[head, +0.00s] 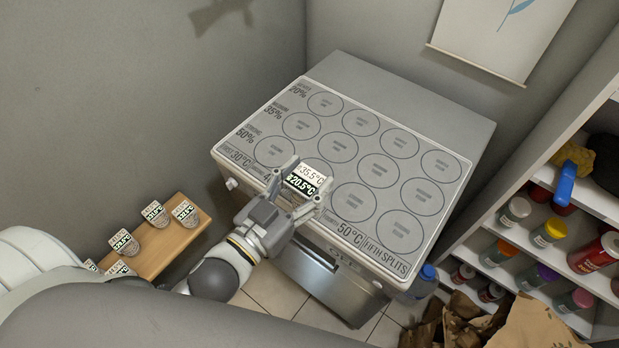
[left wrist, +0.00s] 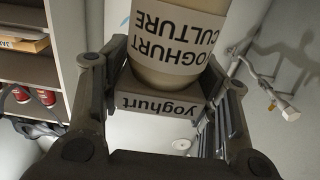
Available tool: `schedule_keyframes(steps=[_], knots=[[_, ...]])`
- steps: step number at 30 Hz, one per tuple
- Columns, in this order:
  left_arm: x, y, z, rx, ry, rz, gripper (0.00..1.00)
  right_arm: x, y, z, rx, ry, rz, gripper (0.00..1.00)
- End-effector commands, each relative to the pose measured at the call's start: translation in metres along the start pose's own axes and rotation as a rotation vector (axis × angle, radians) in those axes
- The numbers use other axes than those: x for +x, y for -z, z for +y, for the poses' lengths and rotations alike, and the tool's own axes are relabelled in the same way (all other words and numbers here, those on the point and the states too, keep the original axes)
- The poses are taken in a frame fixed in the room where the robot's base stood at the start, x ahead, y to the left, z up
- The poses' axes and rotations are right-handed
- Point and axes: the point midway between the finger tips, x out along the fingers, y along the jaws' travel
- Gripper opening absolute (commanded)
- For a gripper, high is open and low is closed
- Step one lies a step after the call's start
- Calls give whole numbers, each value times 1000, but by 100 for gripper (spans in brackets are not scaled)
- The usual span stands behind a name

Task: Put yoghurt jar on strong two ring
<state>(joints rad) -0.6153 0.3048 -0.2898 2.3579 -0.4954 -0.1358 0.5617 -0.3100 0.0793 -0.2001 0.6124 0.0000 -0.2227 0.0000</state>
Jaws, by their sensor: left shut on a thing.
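My left gripper (head: 299,187) is shut on the yoghurt jar (head: 312,172), at the front of the ring mat (head: 240,149). The jar's display shows 35.5°C and 20.5°C. In the left wrist view the jar (left wrist: 165,78) is pale, with "yoghurt culture" and "yoghurt" labels, between the fingers of my gripper (left wrist: 166,72). The mat has rows of rings marked 20%, 35% and 50%. The jar covers the second ring place in the front, strong row. The first strong ring (head: 274,151) is bare. Whether the jar touches the mat cannot be told. My right gripper is out of view.
The mat lies on a grey cabinet (head: 400,88). Several similar labelled jars stand on a wooden bench (head: 165,252) at the left. Shelves (head: 520,238) with coloured-lid jars stand at the right. Brown paper bags (head: 535,325) lie at the lower right. The other rings are clear.

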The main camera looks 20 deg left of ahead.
Motion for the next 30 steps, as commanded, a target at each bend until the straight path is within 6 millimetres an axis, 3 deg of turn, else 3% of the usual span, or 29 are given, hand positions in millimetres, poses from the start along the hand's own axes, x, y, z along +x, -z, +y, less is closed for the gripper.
schedule_keyframes(steps=[3, 12, 30], knots=[[20, -9, -13, 3, 1, 2, 17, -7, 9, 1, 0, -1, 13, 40], [48, -52, -30, -1, 1, 2, 17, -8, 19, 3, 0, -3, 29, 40], [58, -97, -36, -2, -1, 1, 17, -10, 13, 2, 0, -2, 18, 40]])
